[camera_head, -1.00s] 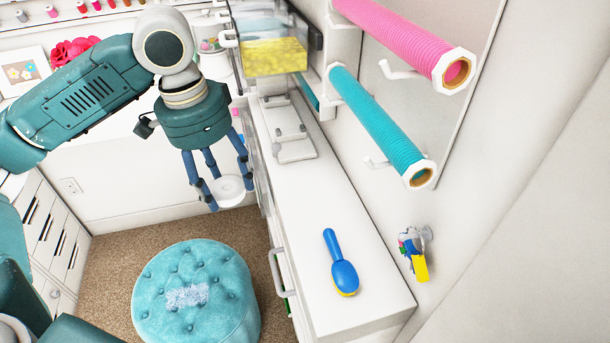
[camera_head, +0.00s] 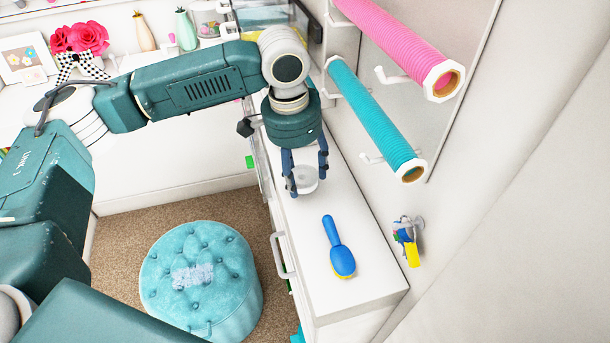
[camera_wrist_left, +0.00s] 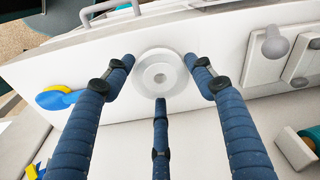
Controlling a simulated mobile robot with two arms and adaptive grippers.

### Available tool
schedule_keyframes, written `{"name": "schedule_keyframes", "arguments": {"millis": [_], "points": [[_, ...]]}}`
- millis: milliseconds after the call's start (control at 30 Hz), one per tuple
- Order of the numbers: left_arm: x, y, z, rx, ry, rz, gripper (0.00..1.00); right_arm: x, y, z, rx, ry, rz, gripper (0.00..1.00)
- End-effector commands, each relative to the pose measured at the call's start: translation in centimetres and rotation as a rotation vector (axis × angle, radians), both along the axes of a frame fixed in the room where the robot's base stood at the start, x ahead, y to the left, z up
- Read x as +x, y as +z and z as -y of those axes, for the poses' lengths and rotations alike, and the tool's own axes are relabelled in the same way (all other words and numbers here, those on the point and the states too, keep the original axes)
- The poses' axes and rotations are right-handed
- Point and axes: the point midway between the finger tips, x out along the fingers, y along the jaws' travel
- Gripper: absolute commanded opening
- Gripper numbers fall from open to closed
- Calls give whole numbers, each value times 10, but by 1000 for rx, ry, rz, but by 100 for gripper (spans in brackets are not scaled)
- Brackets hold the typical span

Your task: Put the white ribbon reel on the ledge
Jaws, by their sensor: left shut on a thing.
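The white ribbon reel (camera_head: 305,179) is a pale round disc with a raised rim and a centre hole. It sits between the fingers of my left gripper (camera_head: 305,180), which is shut on it, over the white ledge (camera_head: 343,296). In the left wrist view the reel (camera_wrist_left: 160,75) shows between the blue fingers (camera_wrist_left: 160,85) against the ledge's white top. I cannot tell whether the reel touches the ledge. My right gripper is not in view.
A blue and yellow brush (camera_head: 341,258) lies on the ledge in front of the reel. Teal (camera_head: 375,120) and pink (camera_head: 405,45) rolls stick out from the wall to the right. A teal tufted stool (camera_head: 200,280) stands on the floor to the left. The ledge around the brush is clear.

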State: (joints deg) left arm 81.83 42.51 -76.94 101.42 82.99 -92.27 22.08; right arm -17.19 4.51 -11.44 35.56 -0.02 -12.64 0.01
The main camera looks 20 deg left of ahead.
Motion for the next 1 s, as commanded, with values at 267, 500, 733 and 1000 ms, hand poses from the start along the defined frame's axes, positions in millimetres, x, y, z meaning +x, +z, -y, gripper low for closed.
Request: {"name": "schedule_keyframes", "arguments": {"millis": [267,500,733,1000], "points": [[5,-23,7,0,-1,1,31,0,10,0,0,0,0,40],[4,-25,6,-1,0,-1,31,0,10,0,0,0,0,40],[4,-26,7,-1,0,-1,74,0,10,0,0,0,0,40],[5,-25,6,0,-1,1,74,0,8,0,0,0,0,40]]}}
